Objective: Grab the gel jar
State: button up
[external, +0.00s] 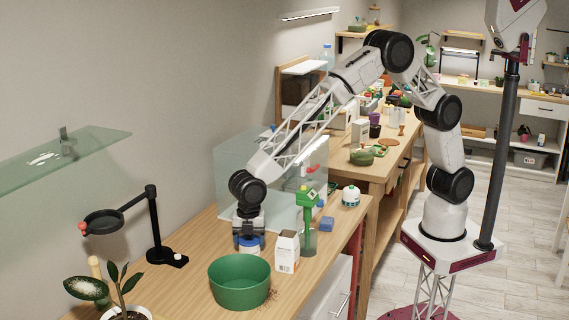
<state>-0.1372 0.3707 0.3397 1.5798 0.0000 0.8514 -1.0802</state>
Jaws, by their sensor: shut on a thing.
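My gripper (249,236) points down at the wooden bench, behind the green bowl. It is shut on a small jar (250,250) with blue and white parts, which I take to be the gel jar. The jar is partly hidden by the fingers and the bowl, and I cannot tell whether it touches the bench. A second white container (350,196) with a dark band stands farther back to the right, apart from my gripper.
A green bowl (240,291) stands in front of my gripper. A white carton (287,252) and a green-topped tool (308,205) stand close on the right. A clear tank (228,170) is behind.

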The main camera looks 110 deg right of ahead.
jog(key=shift+r, duration=5.05)
